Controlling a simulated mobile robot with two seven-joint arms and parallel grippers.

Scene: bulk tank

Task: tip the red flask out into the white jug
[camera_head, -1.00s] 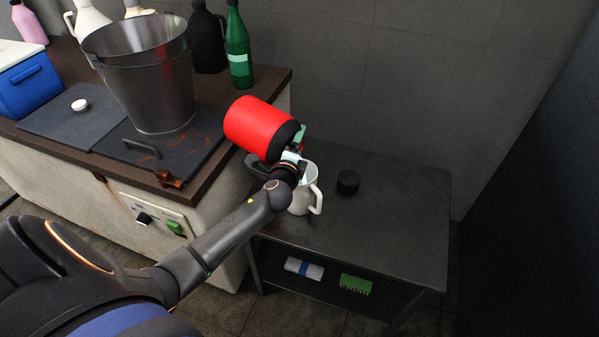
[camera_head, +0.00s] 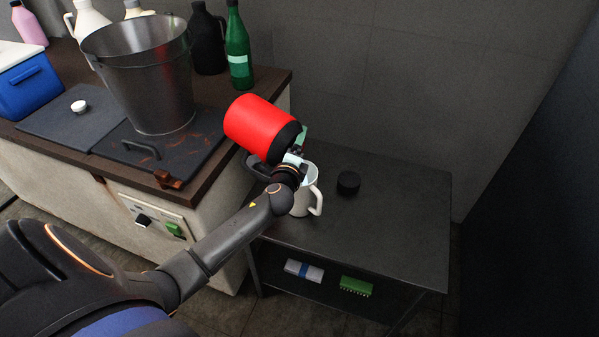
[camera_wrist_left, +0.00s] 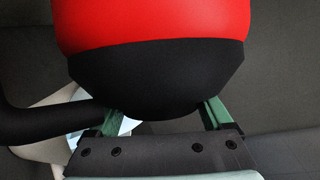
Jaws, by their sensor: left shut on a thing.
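The red flask (camera_head: 258,127) has a black end and lies tilted over in the air, its black end toward the lower right. My left gripper (camera_head: 297,148) is shut on the flask at its black end; its green-tipped fingers (camera_wrist_left: 163,117) show there in the left wrist view. The white jug (camera_head: 303,200) stands upright on the dark metal table (camera_head: 390,220), just below my gripper and partly hidden by it. The jug also shows behind the flask in the left wrist view (camera_wrist_left: 45,120). No liquid stream is visible. My right gripper is out of view.
A black round cap (camera_head: 348,182) lies on the table right of the jug. The counter at left holds a steel bucket (camera_head: 150,85), a green bottle (camera_head: 238,50) and a blue cooler (camera_head: 28,85). A green brush (camera_head: 356,286) lies on the lower shelf. The table's right side is clear.

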